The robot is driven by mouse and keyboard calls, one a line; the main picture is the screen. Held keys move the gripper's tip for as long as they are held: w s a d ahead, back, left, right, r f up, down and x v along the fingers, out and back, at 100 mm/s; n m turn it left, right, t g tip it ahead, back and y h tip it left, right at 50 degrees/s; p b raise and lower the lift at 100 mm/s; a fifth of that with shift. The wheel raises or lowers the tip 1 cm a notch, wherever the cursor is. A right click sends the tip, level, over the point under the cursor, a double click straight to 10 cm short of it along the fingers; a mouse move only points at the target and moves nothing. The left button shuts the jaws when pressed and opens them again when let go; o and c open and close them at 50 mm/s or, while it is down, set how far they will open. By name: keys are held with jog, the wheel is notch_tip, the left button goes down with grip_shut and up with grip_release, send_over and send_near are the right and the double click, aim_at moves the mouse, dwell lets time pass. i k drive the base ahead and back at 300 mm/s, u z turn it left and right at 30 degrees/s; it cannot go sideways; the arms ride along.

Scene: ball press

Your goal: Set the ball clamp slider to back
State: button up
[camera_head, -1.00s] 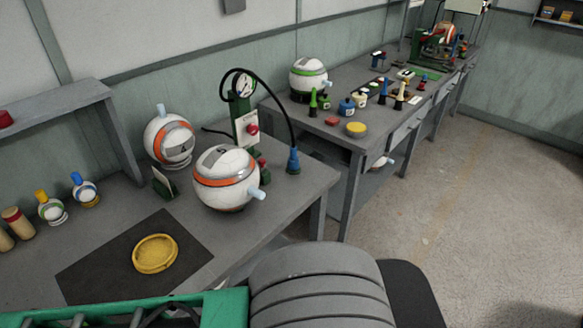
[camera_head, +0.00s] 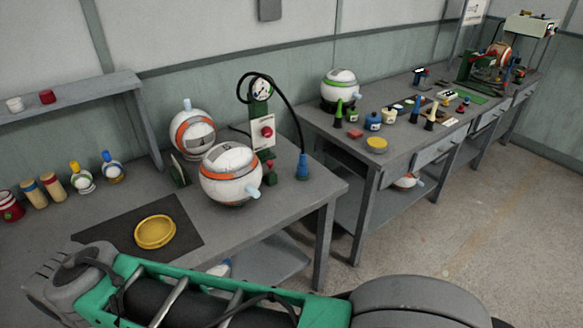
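The ball clamp slider cannot be picked out. A green-framed machine holding an orange and white ball, perhaps the ball press (camera_head: 490,65), stands at the far end of the right-hand bench, too small to show any slider. My gripper is not in view; only my green and grey arm crosses the bottom of the picture, in front of the near bench.
The near bench (camera_head: 325,190) holds two orange-banded white balls (camera_head: 231,173), a yellow dish (camera_head: 155,232) on a dark mat (camera_head: 100,222), and a gauge stand (camera_head: 262,125). The right-hand bench (camera_head: 400,140) carries a green-banded ball (camera_head: 339,90) and several small bottles. Open floor (camera_head: 440,245) lies at right.

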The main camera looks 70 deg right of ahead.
aim_at(270, 163)
jog(key=z, duration=2.15)
jog(key=k, duration=1.2)
jog(key=z, duration=0.6)
jog(key=i, duration=1.65)
jog(key=u, duration=1.2)
jog(key=i, duration=0.75)
jog(key=u, duration=0.05)
